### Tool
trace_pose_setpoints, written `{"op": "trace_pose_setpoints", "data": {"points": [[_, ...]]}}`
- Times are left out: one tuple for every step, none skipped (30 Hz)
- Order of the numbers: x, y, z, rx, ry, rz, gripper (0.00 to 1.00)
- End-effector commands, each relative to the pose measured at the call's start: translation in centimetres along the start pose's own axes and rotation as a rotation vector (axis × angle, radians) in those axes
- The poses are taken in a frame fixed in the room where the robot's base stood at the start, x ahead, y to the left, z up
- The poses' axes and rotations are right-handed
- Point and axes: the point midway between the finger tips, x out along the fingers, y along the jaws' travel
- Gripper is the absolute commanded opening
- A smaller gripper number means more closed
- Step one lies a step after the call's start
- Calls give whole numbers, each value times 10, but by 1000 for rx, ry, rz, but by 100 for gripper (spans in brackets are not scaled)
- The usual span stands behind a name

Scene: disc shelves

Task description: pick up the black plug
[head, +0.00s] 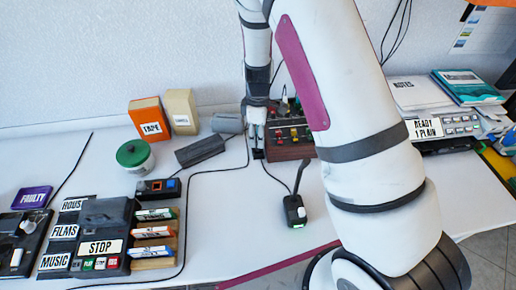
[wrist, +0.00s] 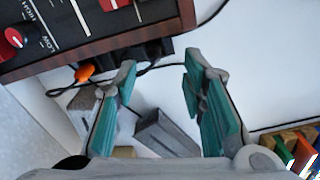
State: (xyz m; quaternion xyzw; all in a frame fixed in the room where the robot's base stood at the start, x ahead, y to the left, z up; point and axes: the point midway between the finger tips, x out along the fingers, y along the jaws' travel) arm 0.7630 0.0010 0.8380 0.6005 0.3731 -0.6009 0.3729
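The black plug appears to be the small dark piece (wrist: 157,50) by the wooden side of the control box in the wrist view, with a thin black cable beside it. In the head view a small black piece (head: 258,154) shows just below my fingertips, left of the box. My gripper (head: 257,138) points down there. In the wrist view my gripper (wrist: 160,62) has its teal-padded fingers apart, with the dark piece just beyond and between the tips. Nothing is visibly clamped. Whether a finger touches it I cannot tell.
The control box (head: 289,150) with knobs stands right of my gripper, very close. A dark grey block (head: 200,150) lies to the left. A black handheld device (head: 294,210) stands in front. Black cables cross the white table. My arm hides part of the right side.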

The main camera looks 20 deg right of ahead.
Motion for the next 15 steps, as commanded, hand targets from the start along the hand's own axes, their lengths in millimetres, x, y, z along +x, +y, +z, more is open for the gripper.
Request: {"op": "trace_pose_setpoints", "data": {"points": [[3,0,0,0,0,0,38],[4,0,0,0,0,0,38],[6,1,0,-1,-1,0,38],[8,1,0,-1,-1,0,38],[11,2,0,0,-1,0,38],[16,3,0,1,-1,0,38],[20,4,0,-1,-2,-1,38],[25,5,0,0,-2,-1,38],[30,6,0,0,-2,-2,38],[34,7,0,-1,-2,-2,38],[38,7,0,0,-2,-2,38],[44,7,0,0,-1,-1,38],[46,8,0,-1,-1,-1,38],[49,8,0,-1,0,-1,38],[52,7,0,0,0,-1,38]]}}
